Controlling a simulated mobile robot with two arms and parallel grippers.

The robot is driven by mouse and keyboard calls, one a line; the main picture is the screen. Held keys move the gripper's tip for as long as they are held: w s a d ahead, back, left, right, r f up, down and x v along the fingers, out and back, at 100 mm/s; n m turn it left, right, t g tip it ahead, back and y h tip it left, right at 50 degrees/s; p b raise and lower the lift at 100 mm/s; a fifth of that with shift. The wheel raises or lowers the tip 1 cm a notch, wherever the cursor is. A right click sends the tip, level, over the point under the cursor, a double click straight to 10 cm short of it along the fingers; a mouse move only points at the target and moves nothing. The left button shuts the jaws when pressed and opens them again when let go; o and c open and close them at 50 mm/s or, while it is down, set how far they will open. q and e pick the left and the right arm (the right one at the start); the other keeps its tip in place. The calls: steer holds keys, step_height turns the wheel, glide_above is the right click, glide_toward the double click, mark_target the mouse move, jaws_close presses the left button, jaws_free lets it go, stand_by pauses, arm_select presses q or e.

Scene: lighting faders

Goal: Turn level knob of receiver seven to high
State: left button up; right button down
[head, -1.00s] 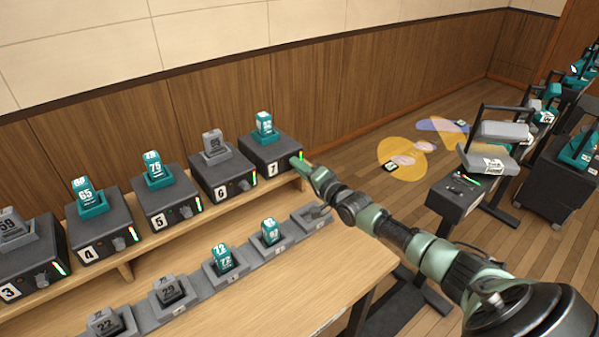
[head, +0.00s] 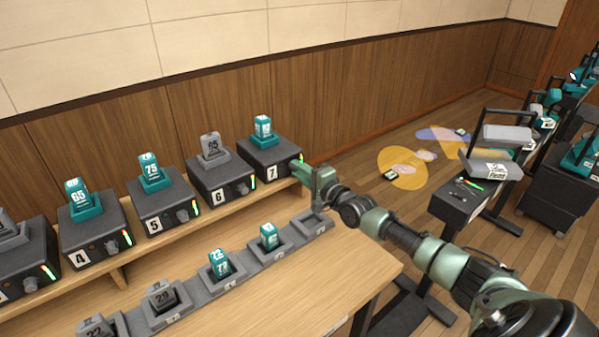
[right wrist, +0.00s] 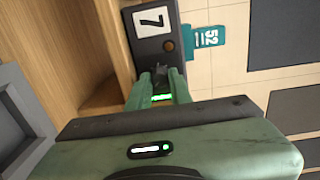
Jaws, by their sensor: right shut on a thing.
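Receiver seven (head: 272,158) is a dark box with a white "7" label at the right end of the shelf, with a teal pack standing in its top. It also shows in the right wrist view (right wrist: 150,50), with its "7" label. My right gripper (head: 305,172) is at its front face. In the right wrist view, the fingers (right wrist: 163,80) are shut on the small dark level knob (right wrist: 161,70). The fingers hide most of the knob, so I cannot tell its setting. A lit green strip (right wrist: 162,98) shows between the fingers. My left gripper is not in view.
Receiver six (head: 220,180) stands just left of receiver seven, with several more receivers along the wooden shelf. A row of grey docks (head: 250,258) lies on the table (head: 330,285) in front. A cart (head: 455,205) stands to the right.

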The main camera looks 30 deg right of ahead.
steer(key=shift+f, duration=0.2)
steer(key=c, duration=1.3)
jaws_free()
steer(key=shift+r, duration=0.1)
steer(key=shift+s, duration=0.15)
steer(key=shift+s+d+r+p, duration=0.15)
steer(key=shift+s+p, duration=0.15)
steer(key=shift+s, duration=1.6)
steer(key=shift+s+d+r+p, duration=0.1)
steer(key=shift+s+p, duration=0.2)
steer(key=shift+s, duration=1.6)
